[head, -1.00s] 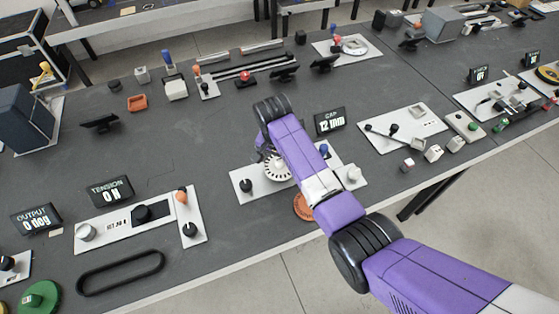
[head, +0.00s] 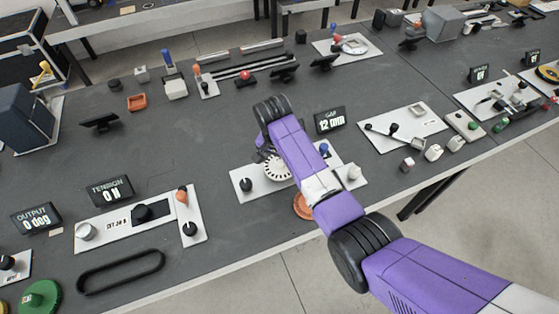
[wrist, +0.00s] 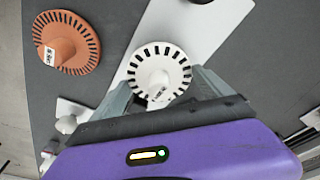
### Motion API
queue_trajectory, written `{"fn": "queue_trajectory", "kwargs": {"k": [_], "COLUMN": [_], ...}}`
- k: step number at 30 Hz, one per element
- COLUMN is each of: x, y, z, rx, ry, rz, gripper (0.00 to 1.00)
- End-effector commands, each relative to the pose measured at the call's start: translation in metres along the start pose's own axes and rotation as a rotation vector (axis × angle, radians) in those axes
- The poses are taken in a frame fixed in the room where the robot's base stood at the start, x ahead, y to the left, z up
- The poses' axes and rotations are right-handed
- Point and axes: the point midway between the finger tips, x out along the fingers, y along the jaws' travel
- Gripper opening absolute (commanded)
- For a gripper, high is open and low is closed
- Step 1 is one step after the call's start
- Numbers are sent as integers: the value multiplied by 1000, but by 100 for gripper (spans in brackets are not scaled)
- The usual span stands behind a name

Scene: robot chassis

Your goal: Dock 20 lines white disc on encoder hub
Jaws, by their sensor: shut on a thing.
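The white slotted disc (wrist: 158,75) has a pale central hub with a small label. It shows in the wrist view between the fingers of my gripper (wrist: 160,97), which is shut on it. In the head view the white disc (head: 278,167) is partly hidden by my arm, over the white encoder plate (head: 262,188). The disc's underside and the encoder hub are hidden, so I cannot tell whether they touch. An orange slotted disc (wrist: 66,42) lies on the table beside the plate; it also shows in the head view (head: 304,206).
The encoder plate carries a black knob (head: 246,184), a blue-topped post (head: 324,149) and a white knob (head: 353,172). A display (head: 329,120) reading 12 mm stands behind it. A black belt loop (head: 120,271) lies at the front left. The table between is clear.

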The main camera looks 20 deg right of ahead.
Motion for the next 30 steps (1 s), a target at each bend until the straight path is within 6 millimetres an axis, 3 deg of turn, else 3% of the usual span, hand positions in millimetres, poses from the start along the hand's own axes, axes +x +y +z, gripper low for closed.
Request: {"fn": "queue_trajectory", "kwargs": {"k": [9, 10, 11, 20, 30], "x": [6, 6, 6, 5, -18], "y": [0, 0, 0, 0, 0], "z": [1, 1, 1, 1, 0], "rx": [0, 0, 0, 0, 0], "ry": [0, 0, 0, 0, 0], "rz": [0, 0, 0, 0, 1], "gripper": [47, 91, 97, 98, 98]}}
